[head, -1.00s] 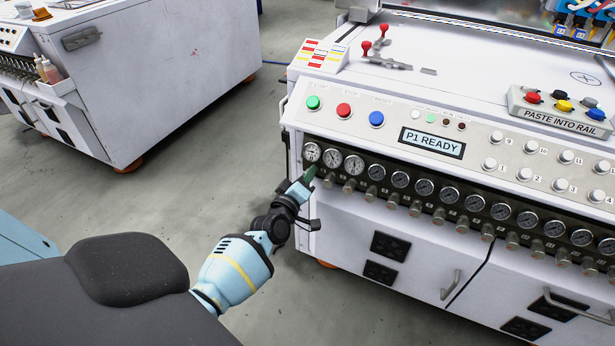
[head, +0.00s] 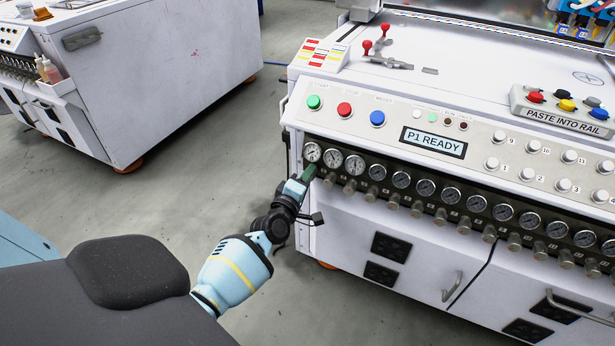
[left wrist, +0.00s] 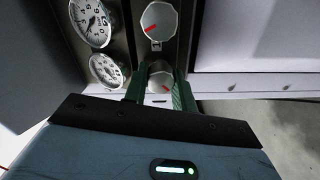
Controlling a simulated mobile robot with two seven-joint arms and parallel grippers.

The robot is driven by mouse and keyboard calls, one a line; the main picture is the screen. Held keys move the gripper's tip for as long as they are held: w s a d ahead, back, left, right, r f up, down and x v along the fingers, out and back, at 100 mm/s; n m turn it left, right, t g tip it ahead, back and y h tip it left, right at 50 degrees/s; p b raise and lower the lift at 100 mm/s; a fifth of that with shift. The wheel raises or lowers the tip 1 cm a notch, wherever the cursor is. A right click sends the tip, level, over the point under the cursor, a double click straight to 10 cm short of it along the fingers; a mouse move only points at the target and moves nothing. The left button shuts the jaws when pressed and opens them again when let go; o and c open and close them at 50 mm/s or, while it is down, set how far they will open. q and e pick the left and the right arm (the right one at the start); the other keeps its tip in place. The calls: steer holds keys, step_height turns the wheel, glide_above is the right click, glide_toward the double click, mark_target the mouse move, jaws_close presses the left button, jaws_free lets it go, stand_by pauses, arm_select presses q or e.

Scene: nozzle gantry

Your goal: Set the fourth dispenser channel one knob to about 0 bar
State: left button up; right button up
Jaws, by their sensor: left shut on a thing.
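My left gripper (head: 308,174) is at the left end of the row of gauges and knobs on the white machine, just under the leftmost gauge (head: 312,152). In the left wrist view its green fingers (left wrist: 160,92) are closed around the end knob (left wrist: 160,80). My right gripper is not in view.
More gauges (head: 425,187) and knobs (head: 416,209) run to the right. Above are green, red and blue buttons and a display (head: 433,142) reading "P1 READY". Door handles (head: 451,286) stick out below. Another machine (head: 160,80) stands at the left, with open floor between.

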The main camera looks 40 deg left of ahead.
arm_select(q)
steer(key=shift+f, duration=0.1)
steer(key=o, duration=0.7)
steer(key=p+v, duration=0.2)
steer(key=v, duration=0.5)
steer(key=shift+s+d, duration=0.1)
steer(key=shift+s, duration=0.3)
